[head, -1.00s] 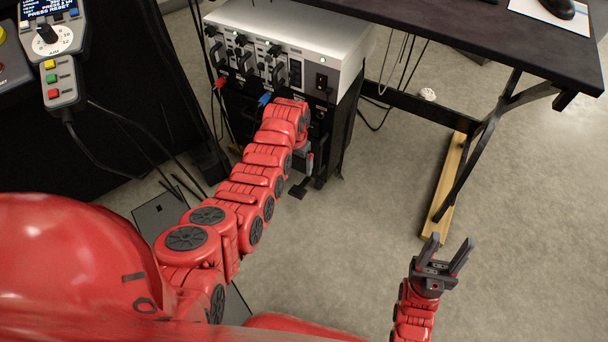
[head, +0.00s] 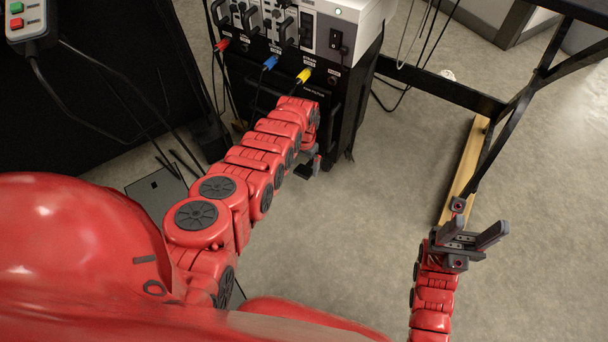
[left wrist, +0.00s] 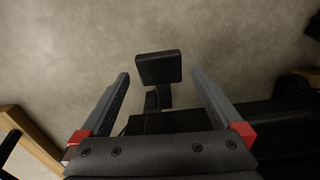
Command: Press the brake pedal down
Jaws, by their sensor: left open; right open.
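The brake pedal (left wrist: 158,68) shows in the left wrist view as a black rectangular pad on a short black stem. It lies between the lines of my left gripper's two fingers and seems to be beyond them. My left gripper (left wrist: 160,76) is open with nothing between its fingers; whether it touches the pedal I cannot tell. In the head view my left gripper (head: 307,165) is at the lower front of the black cabinet, and I cannot clearly separate the pedal from it there. My right gripper (head: 475,234) is open and empty at the right, above the floor.
The black cabinet (head: 345,110) carries a silver unit with switches and red, blue and yellow plugs. A dark table frame (head: 440,88) with a wooden foot (head: 466,165) stands at the right. Black cables hang at the left. The floor (head: 370,240) between my arms is clear.

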